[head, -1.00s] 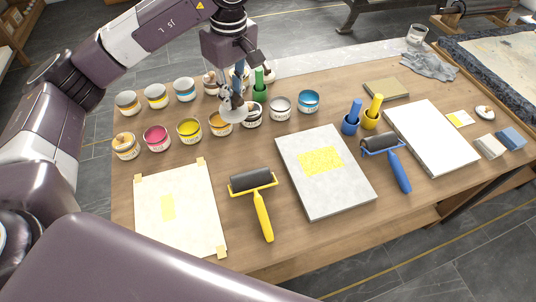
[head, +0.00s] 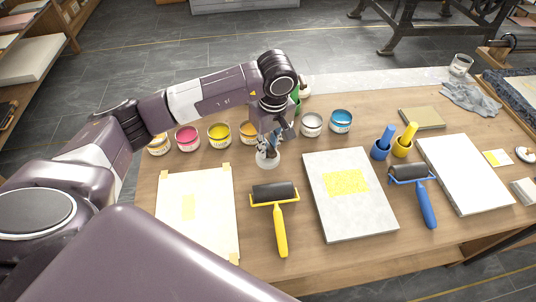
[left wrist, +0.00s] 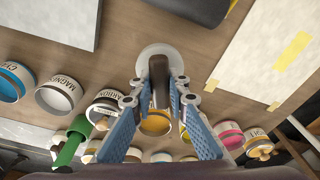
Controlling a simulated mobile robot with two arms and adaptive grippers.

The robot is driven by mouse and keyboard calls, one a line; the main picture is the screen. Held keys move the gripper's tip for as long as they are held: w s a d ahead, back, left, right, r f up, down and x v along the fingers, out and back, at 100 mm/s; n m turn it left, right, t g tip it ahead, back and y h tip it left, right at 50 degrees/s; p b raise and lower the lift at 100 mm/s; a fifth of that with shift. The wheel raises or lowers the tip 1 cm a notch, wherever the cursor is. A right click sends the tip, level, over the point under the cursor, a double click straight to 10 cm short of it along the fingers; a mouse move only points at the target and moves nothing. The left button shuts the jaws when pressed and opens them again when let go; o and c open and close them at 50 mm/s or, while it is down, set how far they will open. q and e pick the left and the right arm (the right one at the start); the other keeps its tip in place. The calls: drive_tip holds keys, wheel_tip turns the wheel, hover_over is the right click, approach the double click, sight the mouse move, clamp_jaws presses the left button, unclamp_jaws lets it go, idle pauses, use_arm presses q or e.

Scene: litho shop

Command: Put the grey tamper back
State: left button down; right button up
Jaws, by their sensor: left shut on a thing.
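My left gripper (head: 270,138) is shut on the grey tamper (head: 267,158), in front of the row of ink cans. The tamper has a pale round disc and a dark grey handle. In the left wrist view the gripper (left wrist: 155,88) has its blue-padded fingers on either side of the handle (left wrist: 160,80), and the disc (left wrist: 160,54) shows beyond the fingertips. The disc appears to be above the wooden table (head: 255,240); the exact gap cannot be told. My arm hides some cans. My right gripper is not in view.
Ink cans (head: 219,135) stand behind the tamper, with a green-handled tool (left wrist: 75,140) among them. A black roller with a yellow handle (head: 280,230) and a grey slab (head: 350,215) lie in front. Blue (head: 382,145) and yellow (head: 403,143) handled tools stand to the right.

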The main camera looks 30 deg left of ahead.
sight(268, 157)
use_arm(q)
wheel_tip(268, 157, down, 4)
drive_tip(key=shift+f+p, duration=0.1)
drive_tip(key=shift+p, duration=0.2)
drive_tip(key=shift+f, duration=0.15)
drive_tip(key=c, duration=2)
unclamp_jaws()
drive_tip(key=shift+o, duration=0.6)
